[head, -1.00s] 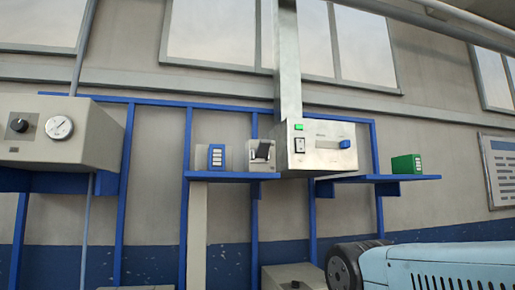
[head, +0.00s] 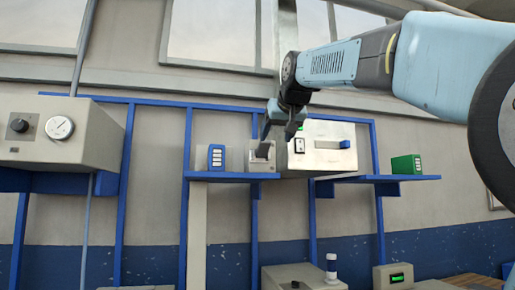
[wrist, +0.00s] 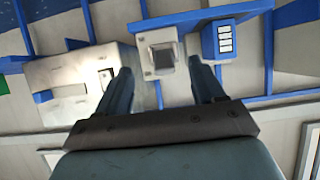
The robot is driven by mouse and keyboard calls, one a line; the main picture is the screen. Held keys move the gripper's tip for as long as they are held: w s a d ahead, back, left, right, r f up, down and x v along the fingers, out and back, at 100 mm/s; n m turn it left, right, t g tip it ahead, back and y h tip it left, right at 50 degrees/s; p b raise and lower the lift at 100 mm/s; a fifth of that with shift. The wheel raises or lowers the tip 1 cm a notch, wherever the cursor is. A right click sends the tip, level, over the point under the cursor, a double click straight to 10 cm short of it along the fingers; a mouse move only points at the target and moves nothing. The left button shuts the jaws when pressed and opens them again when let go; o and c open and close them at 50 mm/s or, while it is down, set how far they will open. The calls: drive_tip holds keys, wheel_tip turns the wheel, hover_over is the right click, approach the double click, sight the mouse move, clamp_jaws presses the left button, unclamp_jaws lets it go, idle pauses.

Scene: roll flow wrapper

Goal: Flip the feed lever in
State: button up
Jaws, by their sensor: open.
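A small pale box (head: 256,166) with a dark lever (head: 263,150) stands on the blue shelf, just left of the metal cabinet. I take this to be the feed lever; no label is readable. My gripper (head: 278,134) is open and empty, pointing down in front of and slightly above the box in the head view. In the wrist view, the dark lever (wrist: 162,59) shows between the open fingers, slightly beyond their tips. I cannot tell whether a finger touches it. The lever's exact tilt is unclear.
The metal cabinet (head: 325,161) with a blue handle (head: 345,144) stands close on the right. A blue box with white buttons (head: 216,158) stands on the left. A green box (head: 406,164) sits farther right. A grey gauge box (head: 60,145) hangs at far left.

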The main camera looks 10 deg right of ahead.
sight(263, 146)
wheel_tip(263, 146, up, 4)
drive_tip(key=w, duration=0.2)
drive_tip(key=shift+t, duration=0.4)
drive_tip(key=x, duration=1.3)
drive_tip(key=shift+f, duration=0.1)
clamp_jaws()
